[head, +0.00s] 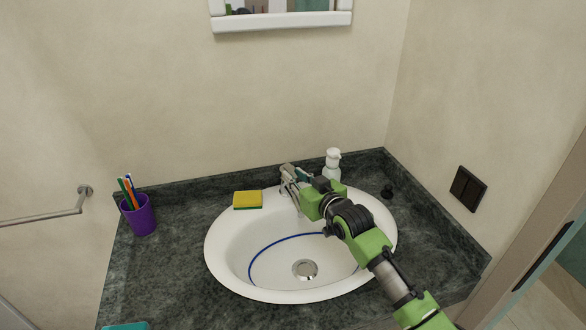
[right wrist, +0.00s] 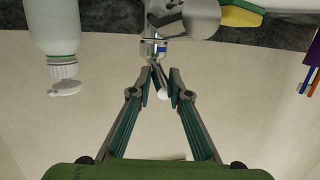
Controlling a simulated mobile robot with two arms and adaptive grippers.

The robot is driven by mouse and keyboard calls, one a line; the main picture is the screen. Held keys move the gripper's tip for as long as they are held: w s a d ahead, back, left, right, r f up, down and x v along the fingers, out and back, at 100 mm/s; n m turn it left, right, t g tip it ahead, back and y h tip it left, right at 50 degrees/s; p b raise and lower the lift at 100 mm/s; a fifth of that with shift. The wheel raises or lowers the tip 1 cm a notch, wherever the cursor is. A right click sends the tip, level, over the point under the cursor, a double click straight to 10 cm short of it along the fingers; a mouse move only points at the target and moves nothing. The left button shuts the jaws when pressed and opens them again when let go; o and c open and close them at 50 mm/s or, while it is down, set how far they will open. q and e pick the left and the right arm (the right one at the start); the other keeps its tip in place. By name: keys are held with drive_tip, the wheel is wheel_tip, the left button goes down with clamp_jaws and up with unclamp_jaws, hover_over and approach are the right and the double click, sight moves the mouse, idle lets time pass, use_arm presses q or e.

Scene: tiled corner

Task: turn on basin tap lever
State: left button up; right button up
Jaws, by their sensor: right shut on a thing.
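The chrome basin tap (head: 289,190) stands at the back rim of the white oval basin (head: 228,258). In the right wrist view the tap (right wrist: 184,17) appears upside down at the top. My right gripper (head: 300,176) reaches in from the lower right to the top of the tap. In the wrist view the right gripper (right wrist: 160,82) has its fingertips closed around the thin tap lever (right wrist: 163,92), whose pale end shows between them. The fingers partly hide the lever. No water stream is visible. My left gripper is not in view.
A soap bottle (head: 333,164) stands behind the gripper, close to the wall. A yellow and green sponge (head: 248,200) lies left of the tap. A purple cup (head: 140,216) with brushes stands at the left of the dark counter (head: 175,270), which is otherwise mostly clear.

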drive_tip(key=shift+w+a+r+p, duration=0.15)
drive_tip(key=shift+r+p, duration=0.1)
drive_tip(key=shift+r, duration=0.25)
drive_tip(key=shift+w+a+r+p, duration=0.1)
drive_tip(key=shift+r+p, duration=0.1)
drive_tip(key=shift+r, duration=0.25)
drive_tip(key=shift+c, duration=0.2)
drive_tip(key=shift+r, duration=0.15)
drive_tip(key=o, duration=0.8)
drive_tip(key=shift+a, duration=0.15)
drive_tip(key=shift+c, duration=0.2)
drive_tip(key=shift+a, duration=0.1)
